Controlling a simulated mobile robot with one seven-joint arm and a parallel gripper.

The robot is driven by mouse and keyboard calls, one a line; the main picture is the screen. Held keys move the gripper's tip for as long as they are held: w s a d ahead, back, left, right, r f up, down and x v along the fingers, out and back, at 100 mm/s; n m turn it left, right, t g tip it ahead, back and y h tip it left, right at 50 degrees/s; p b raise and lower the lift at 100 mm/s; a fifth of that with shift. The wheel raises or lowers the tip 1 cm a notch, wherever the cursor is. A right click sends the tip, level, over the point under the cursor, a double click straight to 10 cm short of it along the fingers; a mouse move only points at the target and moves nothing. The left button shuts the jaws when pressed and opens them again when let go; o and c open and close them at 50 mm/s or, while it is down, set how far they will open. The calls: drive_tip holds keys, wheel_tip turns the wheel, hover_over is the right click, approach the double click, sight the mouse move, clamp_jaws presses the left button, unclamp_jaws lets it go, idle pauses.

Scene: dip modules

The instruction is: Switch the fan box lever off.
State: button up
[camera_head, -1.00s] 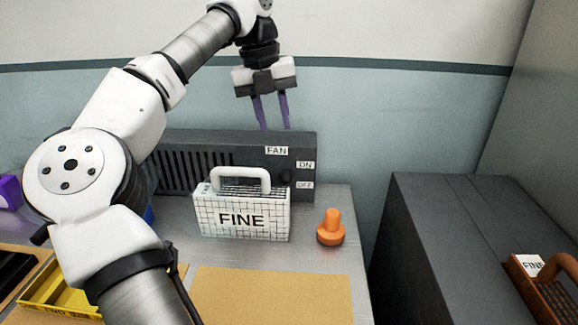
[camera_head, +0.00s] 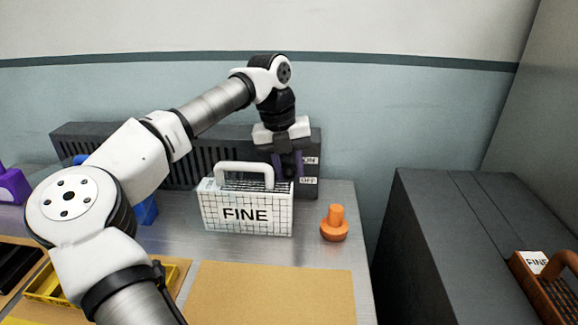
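The fan box (camera_head: 185,150) is a long dark grey box with vent slots at the back of the bench. Its ON label (camera_head: 311,160) and OFF label (camera_head: 308,181) show at its right end. My gripper (camera_head: 288,172) is pointed down in front of that end, just left of the labels. It covers the lever and the FAN label. Its purple fingers are partly dark and overlapped, so their gap and any contact with the lever cannot be made out.
A white gridded case marked FINE (camera_head: 247,214) with a raised handle stands right beside and in front of my gripper. An orange knobbed piece (camera_head: 334,224) stands to its right. A tan mat (camera_head: 270,295) lies in front. A dark cabinet (camera_head: 425,240) is at right.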

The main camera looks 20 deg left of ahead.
clamp_jaws()
drive_tip(key=shift+s+f+b, duration=0.1)
drive_tip(key=shift+f+b, duration=0.25)
drive_tip(key=shift+b, duration=0.5)
drive_tip(key=shift+s+f+t+b, duration=0.1)
drive_tip(key=shift+s+t+b, duration=0.05)
drive_tip(key=shift+t+b, duration=0.5)
drive_tip(key=shift+r, duration=0.2)
unclamp_jaws()
drive_tip(key=shift+r, duration=0.1)
